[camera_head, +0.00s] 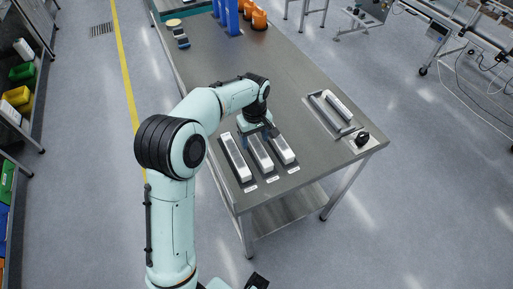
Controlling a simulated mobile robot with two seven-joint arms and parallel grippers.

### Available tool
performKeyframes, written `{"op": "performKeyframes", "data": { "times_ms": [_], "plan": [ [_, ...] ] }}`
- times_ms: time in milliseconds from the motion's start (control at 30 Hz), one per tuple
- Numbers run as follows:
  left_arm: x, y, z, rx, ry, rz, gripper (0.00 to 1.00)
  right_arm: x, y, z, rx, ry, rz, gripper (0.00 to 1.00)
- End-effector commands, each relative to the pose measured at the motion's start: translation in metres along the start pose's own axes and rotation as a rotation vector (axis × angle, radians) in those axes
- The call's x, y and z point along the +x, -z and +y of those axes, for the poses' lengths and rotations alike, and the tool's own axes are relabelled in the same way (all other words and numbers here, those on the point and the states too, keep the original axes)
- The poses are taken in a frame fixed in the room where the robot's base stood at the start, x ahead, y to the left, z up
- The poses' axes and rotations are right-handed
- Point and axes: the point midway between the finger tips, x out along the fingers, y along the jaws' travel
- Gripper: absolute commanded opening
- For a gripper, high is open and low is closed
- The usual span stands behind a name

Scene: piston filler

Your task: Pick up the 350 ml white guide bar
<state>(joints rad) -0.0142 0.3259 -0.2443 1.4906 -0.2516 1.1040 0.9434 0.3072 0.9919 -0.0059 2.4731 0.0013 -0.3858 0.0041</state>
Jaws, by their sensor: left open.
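Three long white bars lie side by side in dark holders on the steel table: a left bar (236,158), a middle bar (260,153) and a right bar (282,149). A small label sits before each one, too small to read, so I cannot tell which is the 350 ml guide bar. My left gripper (268,132) is open and points down over the far ends of the middle and right bars. Its hand hides those ends, and I cannot tell whether the fingers touch a bar. My right gripper is not in view.
A metal fixture (330,113) with rails and a black knob (362,138) stand to the right on the table (215,60). Blue posts (232,17) and orange parts (258,19) are at the far end. Shelves with coloured bins (22,72) line the left.

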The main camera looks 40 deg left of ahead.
Motion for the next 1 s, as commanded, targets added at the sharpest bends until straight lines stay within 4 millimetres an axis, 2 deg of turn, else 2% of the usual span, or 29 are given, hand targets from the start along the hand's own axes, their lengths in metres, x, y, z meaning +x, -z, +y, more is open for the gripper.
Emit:
{"op": "performKeyframes", "data": {
  "times_ms": [267, 467, 500, 833, 1000],
  "plan": [
    [0.004, 0.000, 0.000, 0.000, -0.001, 0.000, 0.66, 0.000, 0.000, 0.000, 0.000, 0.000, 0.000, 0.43],
    [0.004, 0.000, 0.000, 0.000, -0.001, 0.000, 0.04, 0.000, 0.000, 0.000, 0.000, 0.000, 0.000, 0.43],
    [0.004, 0.000, 0.000, 0.000, -0.001, 0.000, 0.00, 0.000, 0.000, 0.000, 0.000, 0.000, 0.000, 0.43],
    [0.000, 0.000, 0.001, 0.000, -0.003, 0.002, 0.00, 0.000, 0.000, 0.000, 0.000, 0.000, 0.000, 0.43],
    [-0.016, 0.001, 0.001, 0.000, -0.005, 0.003, 0.00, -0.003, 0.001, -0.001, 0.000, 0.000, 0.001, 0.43]
  ]
}}
